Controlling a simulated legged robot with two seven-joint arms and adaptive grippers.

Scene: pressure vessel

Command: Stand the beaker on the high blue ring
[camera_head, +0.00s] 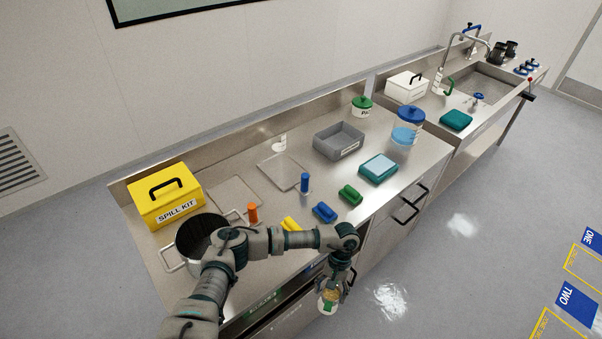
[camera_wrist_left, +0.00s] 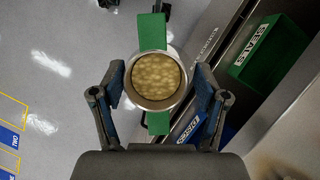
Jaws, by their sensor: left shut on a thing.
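My left gripper (camera_head: 337,288) is shut on the beaker (camera_head: 328,299), holding it in the air in front of the bench's front edge. In the left wrist view I look down into the beaker (camera_wrist_left: 158,76): a round metallic rim with mottled yellow-brown contents, between the two fingers. Green strips show above and below the rim. In the head view the beaker is pale with yellow and green parts, and the fingers partly hide it. I cannot make out a high blue ring in either view. My right gripper is not in view.
The steel bench (camera_head: 245,168) carries a yellow spill kit (camera_head: 165,197), a pot (camera_head: 192,238), a grey bin (camera_head: 338,141), a blue-lidded jar (camera_head: 407,126) and small coloured blocks. A sink (camera_head: 487,88) lies beyond. The floor (camera_head: 450,220) at right is clear, with blue markings.

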